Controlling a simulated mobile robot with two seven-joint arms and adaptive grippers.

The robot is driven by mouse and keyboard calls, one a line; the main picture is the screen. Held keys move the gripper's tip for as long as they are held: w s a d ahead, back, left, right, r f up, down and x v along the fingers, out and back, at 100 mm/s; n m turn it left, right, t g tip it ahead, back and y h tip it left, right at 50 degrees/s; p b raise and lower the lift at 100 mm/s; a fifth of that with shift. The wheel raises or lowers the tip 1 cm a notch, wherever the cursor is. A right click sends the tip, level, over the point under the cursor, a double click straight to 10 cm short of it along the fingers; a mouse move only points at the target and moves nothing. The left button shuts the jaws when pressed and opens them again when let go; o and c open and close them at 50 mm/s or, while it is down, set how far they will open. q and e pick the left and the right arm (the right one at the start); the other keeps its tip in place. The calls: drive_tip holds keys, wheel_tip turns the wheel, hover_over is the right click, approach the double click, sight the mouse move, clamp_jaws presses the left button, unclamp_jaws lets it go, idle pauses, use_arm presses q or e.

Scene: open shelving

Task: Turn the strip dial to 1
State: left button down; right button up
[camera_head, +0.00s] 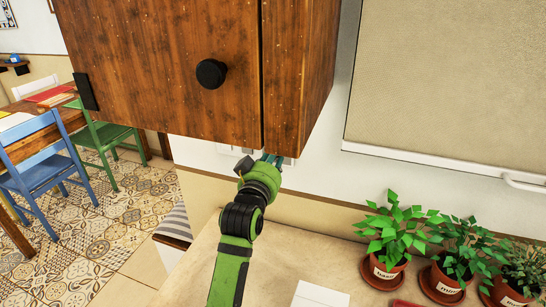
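A green and black arm, which I take to be my left, rises from the bottom edge left of centre. My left gripper (271,158) is at its end, just below the lower edge of the wooden cabinet (170,60). Its teal fingertips are small and partly hidden, so I cannot tell whether they are open or shut. Pale plate-like parts (288,161) show on the wall beside the fingertips. The strip dial cannot be made out, nor whether the gripper touches it. My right gripper is not in view.
The cabinet has a round black knob (211,74) and hangs over the gripper. A pale counter (270,260) lies below. Several potted plants, including one in a terracotta pot (383,271), stand at right. A white box (319,296) is at the bottom. Chairs stand far left.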

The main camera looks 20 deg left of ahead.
use_arm(q)
drive_tip(key=shift+f, duration=0.5)
drive_tip(key=c, duration=1)
unclamp_jaws()
drive_tip(key=shift+r, duration=0.15)
drive_tip(key=s, duration=1.2)
drive_tip(key=shift+d+r, duration=0.1)
drive_tip(key=shift+d, duration=0.1)
